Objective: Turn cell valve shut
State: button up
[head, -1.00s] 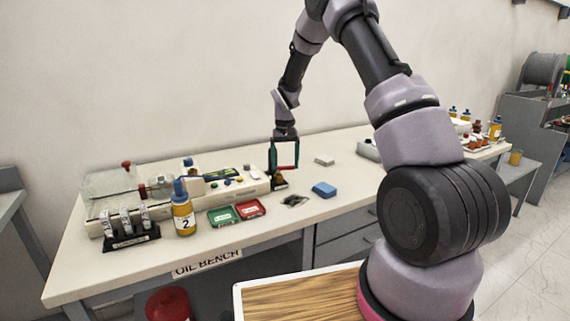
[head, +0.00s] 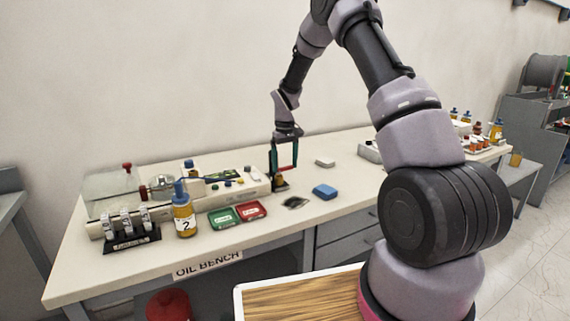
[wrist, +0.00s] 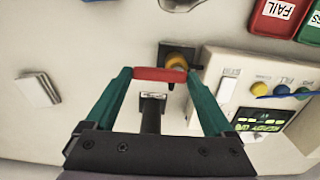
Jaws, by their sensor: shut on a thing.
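A red bar, seemingly the cell valve's handle (wrist: 160,74), spans the gap between my green fingertips in the wrist view. My gripper (head: 284,168) is shut on its ends, over the back of the oil bench at the right end of the white test unit (head: 250,184). A dark fitting with a yellow top (wrist: 177,61) sits just beyond the bar, partly covered by it. A dark stem with a small pale label (wrist: 152,96) shows between the fingers. The exact joint between bar and fitting is hidden.
Green (head: 222,217) and red (head: 250,209) trays and a yellow bottle marked 2 (head: 183,212) stand at the bench front. A blue block (head: 324,191) and a pale block (head: 325,162) lie right of my gripper. Bare bench lies between them.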

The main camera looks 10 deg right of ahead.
aim_at(285, 167)
jog(key=o, duration=1.1)
notch_tip(285, 167, up, 11)
jog(key=shift+f, duration=0.1)
jog(key=s+d+r+m+t, duration=0.3)
jog(key=s+r, duration=1.3)
jog(key=r, duration=0.3)
jog(key=s+r+m+t, duration=0.1)
jog(key=s, duration=0.5)
jog(key=s+r+m+t+y, duration=0.1)
jog(key=s+m, duration=0.1)
jog(key=s, duration=0.5)
jog(key=s+d+m+t+y, duration=0.1)
jog(key=s+t, duration=0.1)
jog(key=s, duration=0.5)
jog(key=shift+s+r, duration=0.2)
jog(key=shift+r, duration=0.2)
